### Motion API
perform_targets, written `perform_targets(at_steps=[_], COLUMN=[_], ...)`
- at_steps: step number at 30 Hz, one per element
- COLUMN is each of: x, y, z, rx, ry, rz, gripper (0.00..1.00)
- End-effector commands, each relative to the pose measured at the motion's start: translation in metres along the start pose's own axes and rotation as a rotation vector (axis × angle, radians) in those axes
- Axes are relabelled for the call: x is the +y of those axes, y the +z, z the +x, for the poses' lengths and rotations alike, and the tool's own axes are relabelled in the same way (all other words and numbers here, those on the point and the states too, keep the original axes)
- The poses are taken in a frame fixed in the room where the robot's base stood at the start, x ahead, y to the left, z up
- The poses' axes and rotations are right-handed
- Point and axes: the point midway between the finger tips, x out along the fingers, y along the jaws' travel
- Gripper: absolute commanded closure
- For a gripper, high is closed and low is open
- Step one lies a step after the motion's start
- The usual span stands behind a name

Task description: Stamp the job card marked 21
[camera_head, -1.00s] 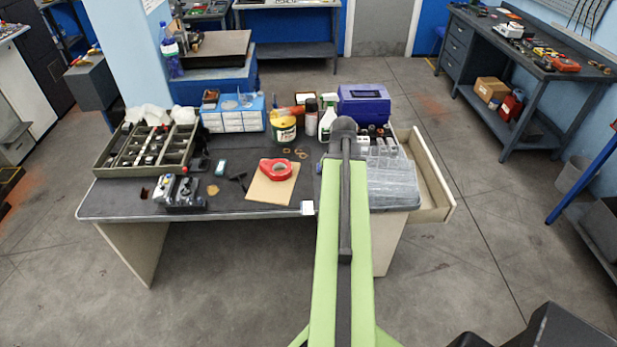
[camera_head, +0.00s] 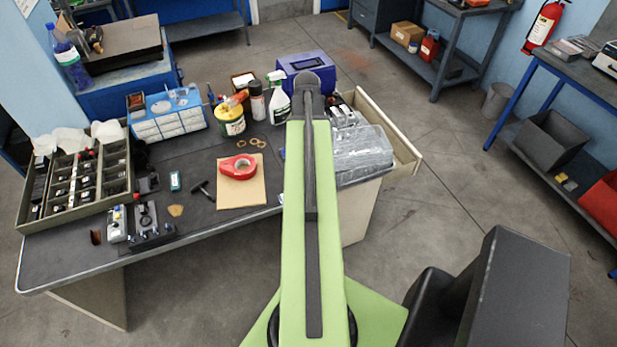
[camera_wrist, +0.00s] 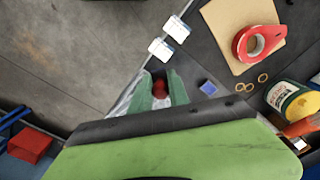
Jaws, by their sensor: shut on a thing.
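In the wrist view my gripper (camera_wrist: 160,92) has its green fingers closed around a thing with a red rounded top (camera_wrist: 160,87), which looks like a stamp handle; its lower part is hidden. Two small white cards, an outer one (camera_wrist: 176,29) and a nearer one (camera_wrist: 161,49), lie at the bench edge, beyond the fingertips. Their marks are too small to read, so I cannot tell which is 21. A small blue square (camera_wrist: 208,87), perhaps an ink pad, lies right of the fingers. In the head view my arm hides the gripper.
A red tape roll (camera_head: 238,167) sits on a brown sheet (camera_head: 242,190) on the bench (camera_head: 75,262). A yellow tub (camera_head: 230,121), spray bottle (camera_head: 278,97), purple box (camera_head: 306,66) and clear-lidded case (camera_head: 360,153) stand around it. An open drawer (camera_head: 405,155) juts out at the right.

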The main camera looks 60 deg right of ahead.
Motion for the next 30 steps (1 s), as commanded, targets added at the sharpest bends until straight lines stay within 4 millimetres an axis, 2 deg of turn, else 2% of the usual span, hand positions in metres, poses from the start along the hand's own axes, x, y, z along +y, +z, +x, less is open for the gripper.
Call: perform_targets(at_steps=[1, 6, 9, 12, 16, 23, 30], x=[0.001, 0.004, 0.005, 0.006, 0.006, 0.007, 0.007], y=[-0.001, -0.004, -0.006, -0.007, -0.008, -0.008, -0.008], z=[0.021, 0.091, 0.125, 0.148, 0.159, 0.158, 0.178], rx=[0.0, 0.0, 0.0, 0.0, 0.0, 0.0, 0.0], ry=[0.0, 0.0, 0.0, 0.0, 0.0, 0.0, 0.0], rz=[0.01, 0.069, 0.105, 0.134, 0.156, 0.161, 0.161], gripper=[1.0, 1.0, 1.0, 1.0, 1.0, 1.0, 1.0])
